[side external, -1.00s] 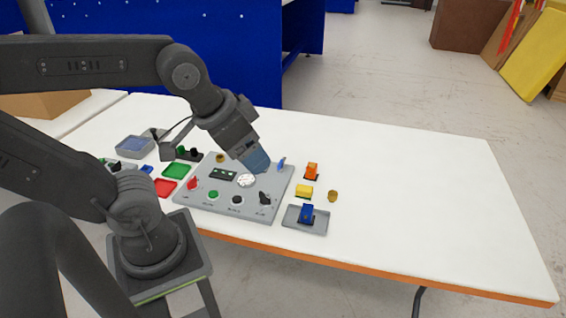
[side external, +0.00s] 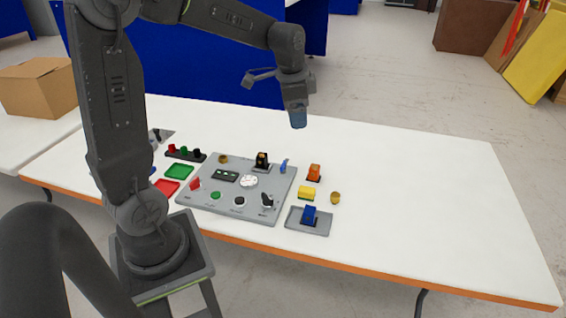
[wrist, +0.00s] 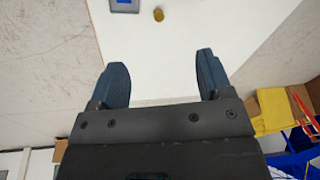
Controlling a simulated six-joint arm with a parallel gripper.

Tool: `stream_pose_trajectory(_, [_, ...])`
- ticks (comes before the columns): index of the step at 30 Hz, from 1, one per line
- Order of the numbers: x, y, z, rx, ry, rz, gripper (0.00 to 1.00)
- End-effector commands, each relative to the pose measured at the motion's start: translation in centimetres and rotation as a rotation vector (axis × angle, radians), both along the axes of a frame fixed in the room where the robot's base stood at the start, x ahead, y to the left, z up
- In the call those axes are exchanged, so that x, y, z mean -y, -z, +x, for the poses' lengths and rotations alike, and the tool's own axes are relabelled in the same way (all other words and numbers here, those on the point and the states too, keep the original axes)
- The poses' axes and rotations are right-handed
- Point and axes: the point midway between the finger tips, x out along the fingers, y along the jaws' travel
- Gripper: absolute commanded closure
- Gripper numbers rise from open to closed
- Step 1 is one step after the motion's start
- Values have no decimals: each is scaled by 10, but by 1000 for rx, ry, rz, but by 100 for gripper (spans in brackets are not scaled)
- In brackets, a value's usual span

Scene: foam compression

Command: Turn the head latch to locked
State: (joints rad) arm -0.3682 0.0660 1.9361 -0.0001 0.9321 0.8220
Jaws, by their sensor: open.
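A grey panel (side external: 222,205) lies on the white table and carries the controls. A blue lever (side external: 283,166) stands at its back right corner, and a black lever-like knob (side external: 268,201) sits at its front right. I cannot tell which of them is the head latch, and labels are too small to read. A black fixture (side external: 262,161) stands at the panel's back edge. My gripper (side external: 298,118) is raised above and behind the panel, apart from everything. In the wrist view its two blue fingers (wrist: 162,66) are spread with nothing between them.
Right of the panel are an orange block (side external: 314,171), a yellow block (side external: 307,192), a brass cylinder (side external: 335,197) and a grey tray (side external: 291,222) with a blue piece (side external: 309,214). Red (side external: 165,187) and green (side external: 179,172) trays lie left. The table's right side is clear.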

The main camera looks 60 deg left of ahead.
Motion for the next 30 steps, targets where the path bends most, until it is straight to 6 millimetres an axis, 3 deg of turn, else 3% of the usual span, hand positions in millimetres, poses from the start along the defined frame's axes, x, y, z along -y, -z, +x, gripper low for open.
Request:
stream_pose_trajectory(1, [-21, 16, 12, -36, 27, 0, 28])
stream_pose_trajectory(6, [-86, 66, 39, -125, 163, -8, 28])
stream_pose_trajectory(12, [-140, 119, 48, -188, 283, -33, 28])
stream_pose_trajectory(16, [-155, 135, 49, -202, 321, -41, 28])
stream_pose_trajectory(23, [-158, 156, 49, -207, 332, -44, 28])
stream_pose_trajectory(30, [-157, 204, 48, -208, 330, -46, 28])
